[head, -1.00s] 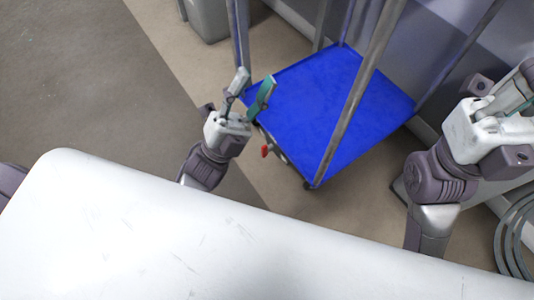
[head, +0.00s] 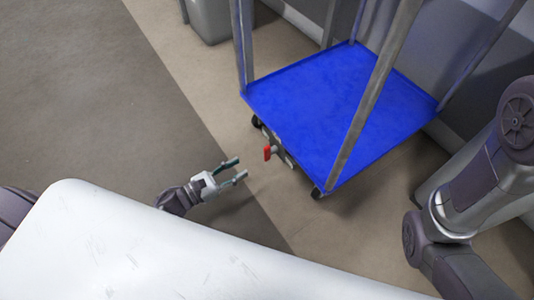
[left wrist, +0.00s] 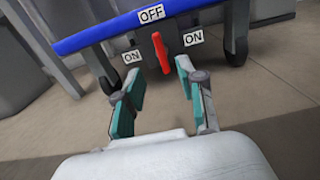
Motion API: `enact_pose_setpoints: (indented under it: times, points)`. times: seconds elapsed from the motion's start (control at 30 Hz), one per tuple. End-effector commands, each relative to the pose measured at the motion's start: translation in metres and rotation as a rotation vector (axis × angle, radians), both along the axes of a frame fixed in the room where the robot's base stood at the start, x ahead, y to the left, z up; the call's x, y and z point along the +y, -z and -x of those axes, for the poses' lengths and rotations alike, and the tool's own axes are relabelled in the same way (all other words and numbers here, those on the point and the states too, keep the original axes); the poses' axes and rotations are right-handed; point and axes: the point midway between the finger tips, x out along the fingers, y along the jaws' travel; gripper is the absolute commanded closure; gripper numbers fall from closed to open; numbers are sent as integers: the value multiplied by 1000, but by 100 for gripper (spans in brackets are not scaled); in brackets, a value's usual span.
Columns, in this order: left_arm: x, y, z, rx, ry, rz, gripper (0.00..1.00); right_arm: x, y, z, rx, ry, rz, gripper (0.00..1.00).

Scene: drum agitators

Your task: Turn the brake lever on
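The red brake lever (head: 268,153) sits on the near edge of the blue cart (head: 335,105), low under its deck. In the left wrist view the lever (left wrist: 161,53) stands nearly upright below an OFF label (left wrist: 151,14), with an ON label on each side (left wrist: 132,57) (left wrist: 193,37). My left gripper (head: 238,168) is open and empty, a short way from the lever and apart from it. In the left wrist view its fingers (left wrist: 158,98) frame the space below the lever. My right gripper is not in view; only my right arm shows at the right.
Metal posts (head: 375,90) rise from the cart's corners. A caster (head: 316,192) shows under its near corner. A grey bin (head: 208,20) stands at the upper left. The floor left of the cart is clear.

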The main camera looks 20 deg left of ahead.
Motion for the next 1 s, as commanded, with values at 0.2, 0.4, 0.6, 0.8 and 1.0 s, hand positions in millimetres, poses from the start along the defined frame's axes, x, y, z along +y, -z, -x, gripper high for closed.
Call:
enact_pose_setpoints:
  times: [0.2,0.4,0.6,0.8,1.0]
  points:
    - [-31,3,-39,-5,2,4,60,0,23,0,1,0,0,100]
    - [-54,2,-68,-4,1,4,60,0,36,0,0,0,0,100]
    - [-66,0,-84,-2,1,4,60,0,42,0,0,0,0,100]
    - [-68,0,-86,0,0,4,60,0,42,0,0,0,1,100]
    - [-68,-1,-86,0,0,5,69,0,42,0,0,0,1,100]
